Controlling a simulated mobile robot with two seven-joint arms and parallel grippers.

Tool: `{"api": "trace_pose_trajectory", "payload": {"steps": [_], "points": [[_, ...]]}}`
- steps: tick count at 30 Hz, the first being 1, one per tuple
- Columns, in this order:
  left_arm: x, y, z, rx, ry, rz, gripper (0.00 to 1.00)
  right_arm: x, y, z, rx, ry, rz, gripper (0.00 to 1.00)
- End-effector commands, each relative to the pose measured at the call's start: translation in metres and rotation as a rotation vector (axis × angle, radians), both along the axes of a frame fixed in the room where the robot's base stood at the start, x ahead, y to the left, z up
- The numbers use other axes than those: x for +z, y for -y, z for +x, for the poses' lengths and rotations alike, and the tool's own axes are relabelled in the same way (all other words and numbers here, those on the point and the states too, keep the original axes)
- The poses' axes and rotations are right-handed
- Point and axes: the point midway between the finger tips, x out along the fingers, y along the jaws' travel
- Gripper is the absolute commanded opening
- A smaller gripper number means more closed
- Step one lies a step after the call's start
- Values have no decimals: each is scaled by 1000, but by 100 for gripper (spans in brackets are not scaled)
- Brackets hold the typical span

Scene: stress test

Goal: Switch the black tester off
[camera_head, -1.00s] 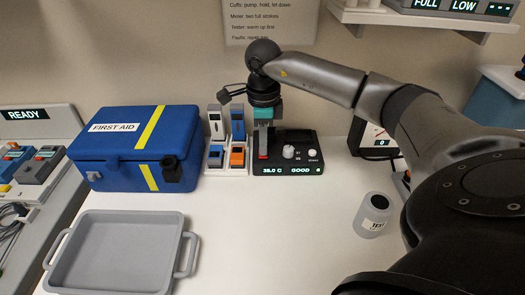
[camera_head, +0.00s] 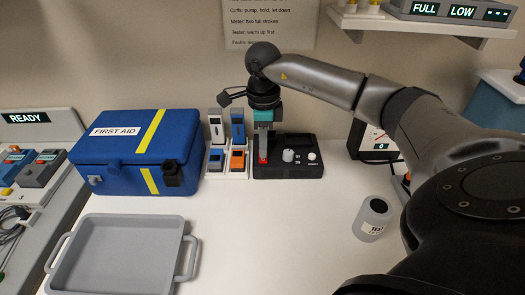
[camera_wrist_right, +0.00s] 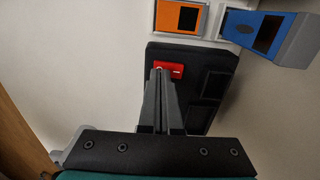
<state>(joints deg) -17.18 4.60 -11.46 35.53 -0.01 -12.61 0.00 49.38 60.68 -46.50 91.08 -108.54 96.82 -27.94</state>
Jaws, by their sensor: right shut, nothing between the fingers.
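The black tester (camera_head: 288,171) stands on the white table against the back wall, and its front display is dark. It has a white knob (camera_head: 288,155) and a small white button on top. Its red switch (camera_head: 263,156) is at its left side. My right gripper (camera_head: 263,141) is shut and empty, pointing down at the switch. In the right wrist view, the closed fingertips (camera_wrist_right: 161,74) are at the red switch (camera_wrist_right: 172,68) on the tester (camera_wrist_right: 192,53); I cannot tell whether they touch. My left gripper is out of view.
A white rack (camera_head: 215,168) with blue and orange devices stands close left of the tester. A blue first aid box (camera_head: 110,160) is further left, with a grey tray (camera_head: 115,255) in front. A labelled container (camera_head: 371,222) stands right. The table's middle is clear.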

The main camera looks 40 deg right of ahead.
Motion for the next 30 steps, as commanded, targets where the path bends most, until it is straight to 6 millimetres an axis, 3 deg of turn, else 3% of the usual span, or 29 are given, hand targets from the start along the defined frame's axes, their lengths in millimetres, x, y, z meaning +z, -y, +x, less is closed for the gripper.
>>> {"api": "trace_pose_trajectory", "payload": {"steps": [18,30], "points": [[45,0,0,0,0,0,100,54,0,0,-1,2,-1,0],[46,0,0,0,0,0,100,56,0,0,0,2,-1,0]]}}
